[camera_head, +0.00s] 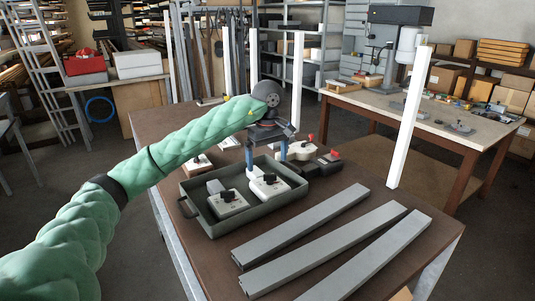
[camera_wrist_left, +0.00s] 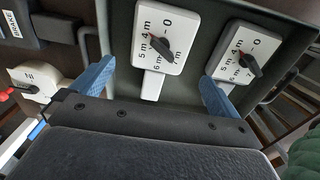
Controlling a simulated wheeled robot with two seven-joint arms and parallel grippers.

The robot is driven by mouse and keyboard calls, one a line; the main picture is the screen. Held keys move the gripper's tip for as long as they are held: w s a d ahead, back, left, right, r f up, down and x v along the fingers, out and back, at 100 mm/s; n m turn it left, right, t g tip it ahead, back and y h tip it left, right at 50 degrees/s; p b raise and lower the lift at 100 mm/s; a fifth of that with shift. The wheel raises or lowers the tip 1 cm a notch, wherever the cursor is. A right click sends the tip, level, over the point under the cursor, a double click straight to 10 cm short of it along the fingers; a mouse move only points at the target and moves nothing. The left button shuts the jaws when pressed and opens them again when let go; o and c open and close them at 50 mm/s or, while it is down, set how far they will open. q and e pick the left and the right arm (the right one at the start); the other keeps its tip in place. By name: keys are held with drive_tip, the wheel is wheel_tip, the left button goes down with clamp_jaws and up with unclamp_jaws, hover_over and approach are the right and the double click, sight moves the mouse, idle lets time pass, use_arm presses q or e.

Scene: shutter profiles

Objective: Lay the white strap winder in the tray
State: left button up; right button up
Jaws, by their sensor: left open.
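The dark grey-green tray (camera_head: 225,228) stands on the brown table. Two white plates with black dial pointers and metre marks, which look like strap winders, lie face up inside it: one near the right end (camera_head: 268,188), one left of it (camera_head: 228,204). They also show in the left wrist view, one between my fingers' lines (camera_wrist_left: 158,32) and one to the right (camera_wrist_left: 243,50). My left gripper (camera_head: 266,165) is open over the tray's back right part. Its blue fingers stand apart with nothing visible between them. My right gripper is out of view.
Long grey profiles (camera_head: 325,245) cover the table's right front. A white post (camera_head: 408,125) stands beyond.

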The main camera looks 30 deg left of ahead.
use_arm(q)
drive_tip(key=shift+r, duration=1.6)
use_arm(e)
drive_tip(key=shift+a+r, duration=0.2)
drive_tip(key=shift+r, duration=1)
use_arm(q)
drive_tip(key=shift+f, duration=0.1)
